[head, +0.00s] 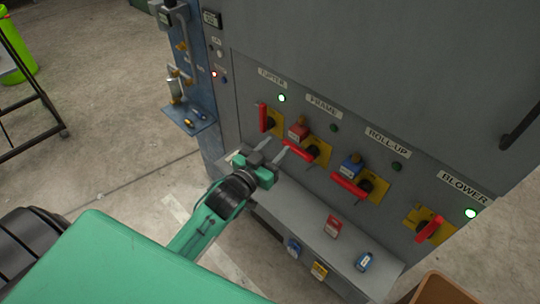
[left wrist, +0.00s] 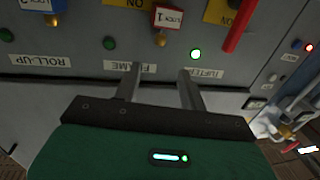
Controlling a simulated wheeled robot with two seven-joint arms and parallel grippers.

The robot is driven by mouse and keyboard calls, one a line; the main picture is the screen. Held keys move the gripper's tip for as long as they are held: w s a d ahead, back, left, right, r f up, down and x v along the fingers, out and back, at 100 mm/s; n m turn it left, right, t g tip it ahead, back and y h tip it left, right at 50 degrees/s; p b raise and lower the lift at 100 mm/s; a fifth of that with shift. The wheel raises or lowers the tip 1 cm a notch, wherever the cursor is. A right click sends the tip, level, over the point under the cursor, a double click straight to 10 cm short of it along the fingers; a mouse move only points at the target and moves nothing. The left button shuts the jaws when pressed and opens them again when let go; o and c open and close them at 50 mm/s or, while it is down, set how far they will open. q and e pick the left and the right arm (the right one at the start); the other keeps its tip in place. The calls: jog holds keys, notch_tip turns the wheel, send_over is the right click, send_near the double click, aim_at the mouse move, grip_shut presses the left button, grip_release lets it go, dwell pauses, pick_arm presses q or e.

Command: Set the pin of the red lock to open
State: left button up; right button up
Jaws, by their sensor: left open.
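The red lock (head: 298,130) is on the FRAME switch of the grey cabinet, above that switch's red handle (head: 311,153). In the left wrist view, which is upside down, the red lock (left wrist: 168,18) has a white label and a small brass-coloured piece (left wrist: 160,40) at its end. I cannot tell how its pin is set. My left gripper (head: 276,149) is open and empty in front of the cabinet, just below and left of the red lock. In the left wrist view its fingertips (left wrist: 160,70) point toward the panel, apart from the lock. My right gripper is out of view.
A blue lock (head: 351,166) is at the ROLL-UP switch. Red handles stick out at the TUFTER (head: 263,118) and BLOWER (head: 430,229) switches. A brown box (head: 440,290) stands lower right.

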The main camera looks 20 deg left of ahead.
pick_arm(q)
jog(key=shift+s+a, duration=0.15)
jog(key=shift+s, duration=0.7)
notch_tip(320, 180, down, 21)
jog(key=a+g+y, duration=0.1)
jog(key=a+g, duration=0.1)
jog(key=g, duration=0.2)
jog(key=s+a+f+g+y, duration=0.15)
jog(key=s+f, duration=0.25)
jog(key=f, duration=0.4)
jog(key=s+f+g, duration=0.2)
jog(key=s+f, duration=0.2)
jog(key=f, duration=0.4)
jog(key=s+f+g, duration=0.1)
jog(key=s+f, duration=0.2)
jog(key=f, duration=0.4)
jog(key=s+f+g, duration=0.2)
jog(key=s+f, duration=0.4)
jog(key=s, duration=0.5)
jog(key=s+f+g, duration=0.3)
jog(key=s+f, duration=0.4)
jog(key=s, duration=0.4)
jog(key=s+a+f+g, duration=0.1)
jog(key=s+f+g, duration=0.2)
jog(key=s+f, duration=0.4)
jog(key=s+y, duration=0.1)
jog(key=s, duration=0.4)
jog(key=shift+f, duration=0.25)
